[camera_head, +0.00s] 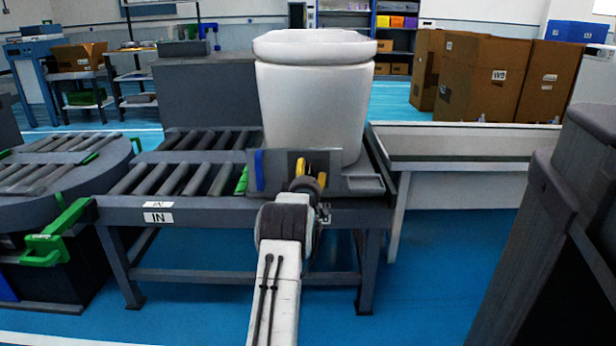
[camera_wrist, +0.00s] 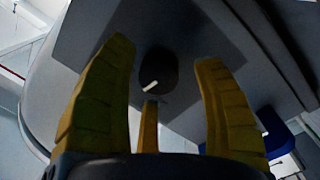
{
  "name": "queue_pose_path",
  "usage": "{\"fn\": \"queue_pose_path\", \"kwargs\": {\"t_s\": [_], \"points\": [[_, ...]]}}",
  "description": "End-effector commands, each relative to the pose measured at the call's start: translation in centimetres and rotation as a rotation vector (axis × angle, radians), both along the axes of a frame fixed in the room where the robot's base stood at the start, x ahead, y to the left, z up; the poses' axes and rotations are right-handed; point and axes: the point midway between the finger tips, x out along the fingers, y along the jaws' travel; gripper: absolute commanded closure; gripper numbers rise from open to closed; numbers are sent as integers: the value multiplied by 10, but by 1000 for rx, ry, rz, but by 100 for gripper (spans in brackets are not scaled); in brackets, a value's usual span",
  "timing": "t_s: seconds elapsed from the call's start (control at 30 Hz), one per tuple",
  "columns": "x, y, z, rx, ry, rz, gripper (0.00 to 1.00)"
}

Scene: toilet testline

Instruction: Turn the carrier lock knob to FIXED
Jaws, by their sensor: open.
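The carrier lock knob (camera_wrist: 158,72) is a dark round knob with a short white mark on its rim, set in a dark grey panel in the wrist view. My gripper (camera_wrist: 166,55) is open, with yellow fingers either side of the knob in the picture and a third finger below it. I cannot tell whether any finger touches the knob. In the head view my gripper (camera_head: 311,166) is at the front panel of the carrier (camera_head: 350,184), below the white toilet (camera_head: 312,108), and hides the knob. No FIXED label is readable.
The carrier stands on a roller conveyor (camera_head: 170,180) marked IN. A blue part (camera_head: 259,170) is on the panel's left. A green-handled round table (camera_head: 50,185) stands left, a pale bench (camera_head: 460,145) right, and a dark structure (camera_head: 570,220) at the near right. Blue floor is open between.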

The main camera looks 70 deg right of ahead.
Motion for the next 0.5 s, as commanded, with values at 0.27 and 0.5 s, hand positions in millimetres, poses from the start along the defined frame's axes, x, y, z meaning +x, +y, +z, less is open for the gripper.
{"fn": "queue_pose_path", "kwargs": {"t_s": [0.27,0.5], "points": [[1,-4,0,0,0,0,39],[1,-4,0,0,0,0,37]]}}
